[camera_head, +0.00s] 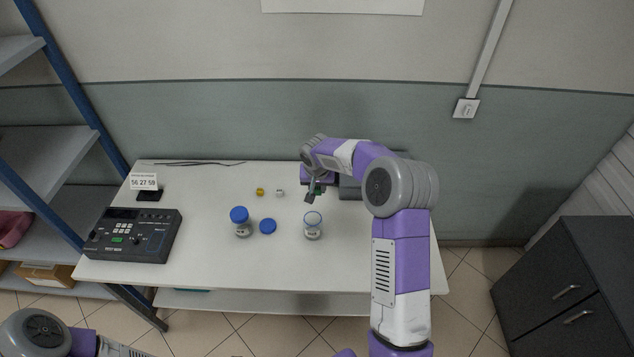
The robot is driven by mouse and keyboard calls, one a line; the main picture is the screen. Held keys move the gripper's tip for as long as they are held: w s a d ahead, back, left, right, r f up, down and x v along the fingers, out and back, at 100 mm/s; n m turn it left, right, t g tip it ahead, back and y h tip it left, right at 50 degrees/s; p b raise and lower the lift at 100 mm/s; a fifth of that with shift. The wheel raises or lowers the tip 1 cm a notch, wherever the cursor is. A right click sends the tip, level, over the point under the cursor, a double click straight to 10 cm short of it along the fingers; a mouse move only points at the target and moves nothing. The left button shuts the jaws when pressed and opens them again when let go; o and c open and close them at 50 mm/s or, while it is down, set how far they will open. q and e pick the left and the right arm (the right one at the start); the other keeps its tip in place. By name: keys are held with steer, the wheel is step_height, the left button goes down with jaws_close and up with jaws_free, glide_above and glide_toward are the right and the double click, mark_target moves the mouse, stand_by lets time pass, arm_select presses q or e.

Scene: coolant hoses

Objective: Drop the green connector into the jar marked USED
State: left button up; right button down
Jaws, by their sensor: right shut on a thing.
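My right gripper (312,197) is above the back middle of the table, pointing down, and shut on the green connector (319,190). Only a small bit of green shows at the fingers; the rest is hidden. An open clear jar (313,231) with a pale label stands upright just in front of the gripper, nearer to me. A second jar (243,229) stands to its left with a blue lid on. The print on both labels is too small to read. Part of my left arm shows at the bottom left; its gripper is out of the picture.
A loose blue lid (267,226) lies between the jars. A yellow connector (260,192) and a white one (280,193) lie farther back. A dark test box (133,236) and a number display (145,183) stand at the left. The table's (230,278) front strip is clear.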

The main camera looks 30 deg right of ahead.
step_height(320, 180, down, 6)
steer(key=b, duration=0.3)
steer(key=shift+r, duration=0.1)
steer(key=c, duration=0.8)
jaws_free()
steer(key=v, duration=0.7)
steer(key=shift+s+r, duration=0.15)
steer(key=shift+r, duration=0.2)
steer(key=shift+a, duration=0.1)
